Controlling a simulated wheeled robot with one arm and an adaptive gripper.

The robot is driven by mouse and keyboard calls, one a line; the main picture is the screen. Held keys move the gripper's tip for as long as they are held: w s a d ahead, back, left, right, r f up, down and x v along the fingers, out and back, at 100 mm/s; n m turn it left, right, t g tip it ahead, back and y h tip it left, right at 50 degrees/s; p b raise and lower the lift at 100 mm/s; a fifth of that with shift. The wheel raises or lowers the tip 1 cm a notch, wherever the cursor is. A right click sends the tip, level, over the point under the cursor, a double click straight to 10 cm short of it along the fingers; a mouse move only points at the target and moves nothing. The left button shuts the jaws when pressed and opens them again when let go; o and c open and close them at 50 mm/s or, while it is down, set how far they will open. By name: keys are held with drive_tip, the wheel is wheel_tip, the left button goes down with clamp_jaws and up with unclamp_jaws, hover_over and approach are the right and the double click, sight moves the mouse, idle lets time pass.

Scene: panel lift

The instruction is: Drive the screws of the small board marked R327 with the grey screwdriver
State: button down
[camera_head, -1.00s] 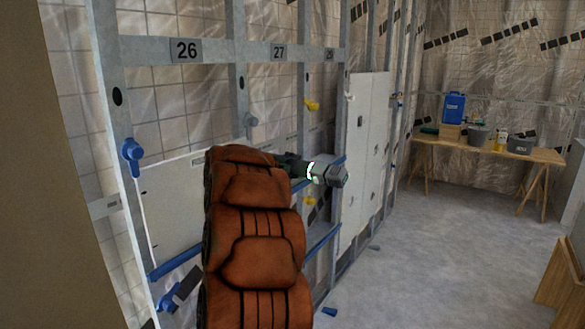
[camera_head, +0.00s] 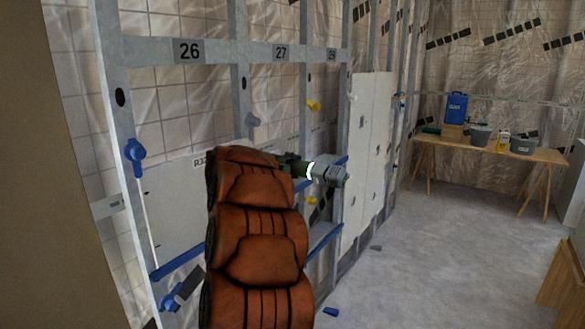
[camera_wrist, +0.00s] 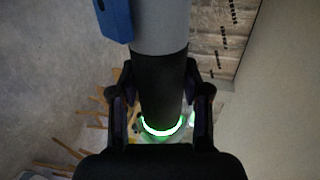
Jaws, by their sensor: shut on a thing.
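My gripper (camera_wrist: 160,82) is shut on the grey screwdriver (camera_wrist: 160,35) in the wrist view, its fingers on both sides of the black section. A lit green ring shows at the lower end of that section. In the head view a grey cylinder with a green ring sticks out right of my orange arm; I cannot tell whether it is screwdriver or wrist. A white board (camera_head: 172,215) with a label starting "R3" stands low in the metal frame, partly hidden by my arm. The rest of the label and the screws cannot be seen.
Blue clamps (camera_head: 134,152) and blue rails (camera_head: 178,264) sit on the metal frame marked 26 and 27. A taller white panel (camera_head: 366,150) stands to the right. A workbench (camera_head: 470,146) with a blue canister (camera_head: 456,108) is at the back. The floor between is mostly clear.

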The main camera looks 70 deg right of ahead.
sight(299, 168)
drive_tip(key=shift+w+r, duration=0.15)
drive_tip(key=shift+w, duration=0.5)
idle(2.6)
drive_tip(key=shift+s, duration=0.7)
drive_tip(key=shift+s+a+b, duration=0.2)
drive_tip(key=shift+s+b, duration=0.15)
drive_tip(key=shift+s, duration=0.45)
drive_tip(key=shift+s+a+b, duration=0.15)
drive_tip(key=shift+s+b, duration=0.2)
drive_tip(key=shift+s, duration=0.45)
